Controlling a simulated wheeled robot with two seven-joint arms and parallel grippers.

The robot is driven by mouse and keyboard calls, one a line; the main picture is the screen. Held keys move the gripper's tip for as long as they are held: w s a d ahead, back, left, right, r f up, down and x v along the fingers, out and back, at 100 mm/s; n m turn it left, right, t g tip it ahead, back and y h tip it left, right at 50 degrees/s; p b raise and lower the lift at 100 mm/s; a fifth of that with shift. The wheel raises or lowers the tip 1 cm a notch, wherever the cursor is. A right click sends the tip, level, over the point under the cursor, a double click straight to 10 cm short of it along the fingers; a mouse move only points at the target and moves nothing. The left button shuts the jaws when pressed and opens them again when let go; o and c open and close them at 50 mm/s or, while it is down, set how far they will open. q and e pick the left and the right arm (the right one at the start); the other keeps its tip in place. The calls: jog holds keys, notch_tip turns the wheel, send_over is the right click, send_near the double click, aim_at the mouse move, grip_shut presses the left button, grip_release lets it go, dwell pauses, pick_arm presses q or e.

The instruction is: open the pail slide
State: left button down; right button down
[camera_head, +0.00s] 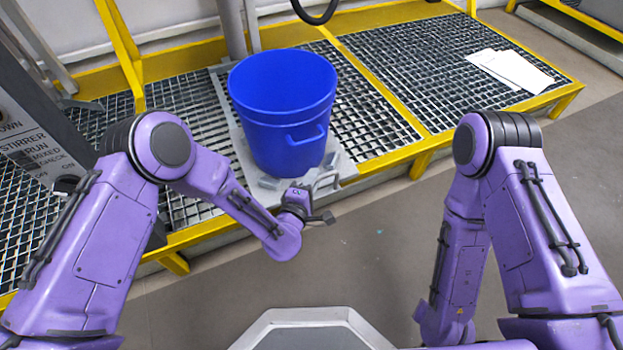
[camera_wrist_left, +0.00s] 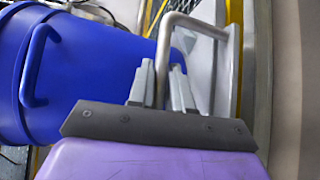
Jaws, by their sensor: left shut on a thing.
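The pail slide (camera_head: 345,166) is a light grey metal plate on the grated platform, with a blue pail (camera_head: 283,105) standing upright on it. A bent metal bar handle (camera_wrist_left: 165,58) is on the slide's front edge. My left gripper (camera_head: 309,192) is at that front edge, below the pail. In the left wrist view its two grey fingers (camera_wrist_left: 165,85) are shut on the handle bar, one on each side. The pail (camera_wrist_left: 65,75) also shows there, left of the fingers. My right arm is bent at the right, and its gripper is out of view.
The yellow-edged grated platform (camera_head: 375,100) runs across the back. White papers (camera_head: 510,69) lie on its right part. A grey sign panel (camera_head: 35,135) stands at the left. A dark hoop (camera_head: 315,12) hangs above the pail. The floor (camera_head: 380,235) in front is clear.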

pick_arm(q)
jog(key=c, duration=1.1)
grip_release()
jog(key=shift+a+f, duration=0.1)
jog(key=shift+a, duration=0.15)
jog(key=shift+c, duration=0.2)
jog(key=shift+d, duration=0.1)
jog(key=p+v, duration=0.3)
jog(key=v, duration=0.7)
jog(key=shift+s, duration=0.3)
